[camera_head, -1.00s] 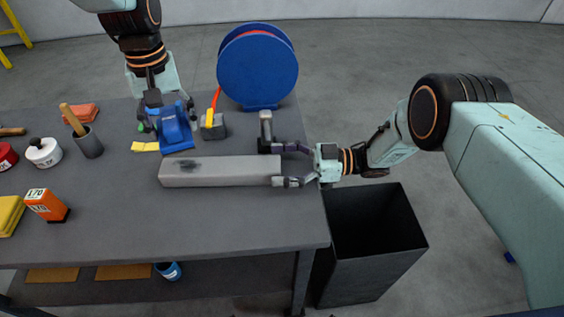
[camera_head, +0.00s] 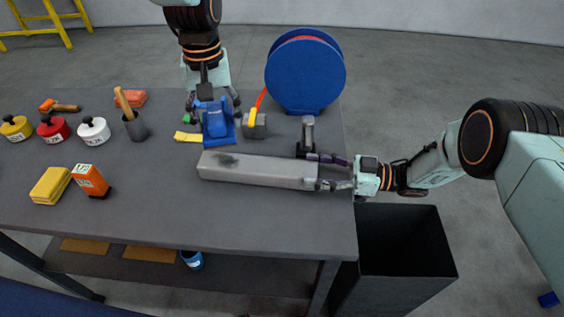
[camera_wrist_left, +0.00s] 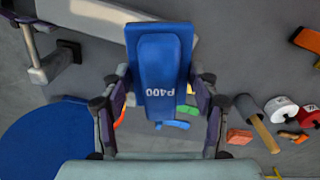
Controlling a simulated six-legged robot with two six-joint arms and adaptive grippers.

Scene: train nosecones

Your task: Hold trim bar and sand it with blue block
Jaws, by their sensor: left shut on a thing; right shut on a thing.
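The trim bar (camera_head: 265,171) is a long grey bar lying on the table, with a dark smudge near its left end. My right gripper (camera_head: 332,172) is shut on the bar's right end. The blue sanding block (camera_head: 217,121) is just behind the bar's left part. My left gripper (camera_head: 213,103) is shut on it from above. In the left wrist view the blue block (camera_wrist_left: 160,80) reads P400 and sits between the two fingers. The bar (camera_wrist_left: 105,18) shows beyond it there. I cannot tell whether the block touches the table.
A yellow pad (camera_head: 188,137) lies left of the blue block. A black bin (camera_head: 405,240) is at right.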

